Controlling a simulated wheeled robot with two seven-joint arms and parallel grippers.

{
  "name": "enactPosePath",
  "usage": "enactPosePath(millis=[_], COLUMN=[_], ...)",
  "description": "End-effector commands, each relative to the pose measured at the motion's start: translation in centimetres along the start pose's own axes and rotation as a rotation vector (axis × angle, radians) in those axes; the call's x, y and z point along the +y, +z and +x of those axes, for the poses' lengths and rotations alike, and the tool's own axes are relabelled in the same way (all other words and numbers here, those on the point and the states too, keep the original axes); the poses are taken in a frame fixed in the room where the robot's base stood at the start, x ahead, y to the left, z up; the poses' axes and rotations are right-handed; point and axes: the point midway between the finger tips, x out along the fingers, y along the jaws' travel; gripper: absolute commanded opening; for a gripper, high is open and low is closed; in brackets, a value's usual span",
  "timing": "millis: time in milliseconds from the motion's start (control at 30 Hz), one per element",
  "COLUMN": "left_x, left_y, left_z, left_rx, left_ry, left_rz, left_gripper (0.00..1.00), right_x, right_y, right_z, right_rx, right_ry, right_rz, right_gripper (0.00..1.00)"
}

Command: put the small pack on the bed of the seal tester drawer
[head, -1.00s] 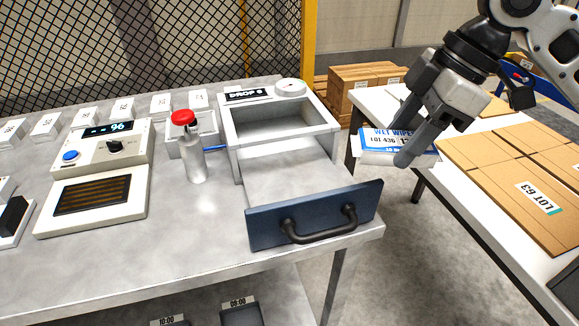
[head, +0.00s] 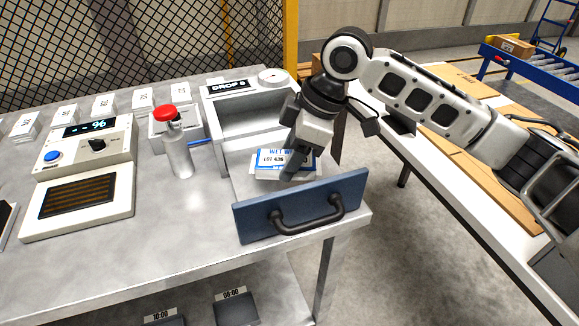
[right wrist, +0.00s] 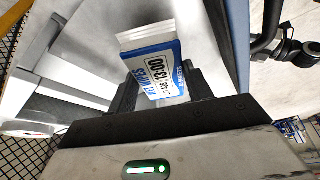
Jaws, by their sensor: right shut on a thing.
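The small pack (head: 270,160), white and blue with a lot label, is in my right gripper (head: 290,172), which is shut on it. In the head view the pack is over the bed of the open seal tester drawer (head: 245,183), behind its blue front. Whether it touches the bed I cannot tell. In the right wrist view the pack (right wrist: 155,72) sits between the fingers, with the pale drawer bed (right wrist: 95,45) beyond it. The drawer's blue front (head: 300,205) has a dark handle. My left gripper is not in view.
The tester housing (head: 218,112) stands behind the drawer. A device with a display (head: 90,150) is further left.

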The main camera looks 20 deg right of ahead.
Motion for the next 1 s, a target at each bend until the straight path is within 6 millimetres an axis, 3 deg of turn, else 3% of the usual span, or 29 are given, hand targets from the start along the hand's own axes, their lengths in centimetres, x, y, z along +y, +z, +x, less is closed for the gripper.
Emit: enactPosePath(millis=[200,567,600,633,1000], left_x=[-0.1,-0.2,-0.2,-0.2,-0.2], left_y=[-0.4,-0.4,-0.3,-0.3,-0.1], left_z=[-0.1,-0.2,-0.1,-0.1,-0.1], left_rx=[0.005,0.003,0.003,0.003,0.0], left_ry=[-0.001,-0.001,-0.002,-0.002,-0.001], left_rz=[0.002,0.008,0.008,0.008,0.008], left_gripper=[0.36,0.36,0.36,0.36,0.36], right_x=[0.0,0.0,0.0,0.0,0.0], right_y=[1.0,1.1,1.1,1.1,1.0], right_z=[3.0,3.4,3.4,3.4,2.9], right_rx=[-0.002,-0.001,-0.001,-0.001,0.0], right_ry=[-0.002,0.0,0.0,0.0,0.001], right_rz=[0.0,-0.001,-0.001,-0.001,-0.002], right_gripper=[0.27,0.27,0.61,0.7,0.72])
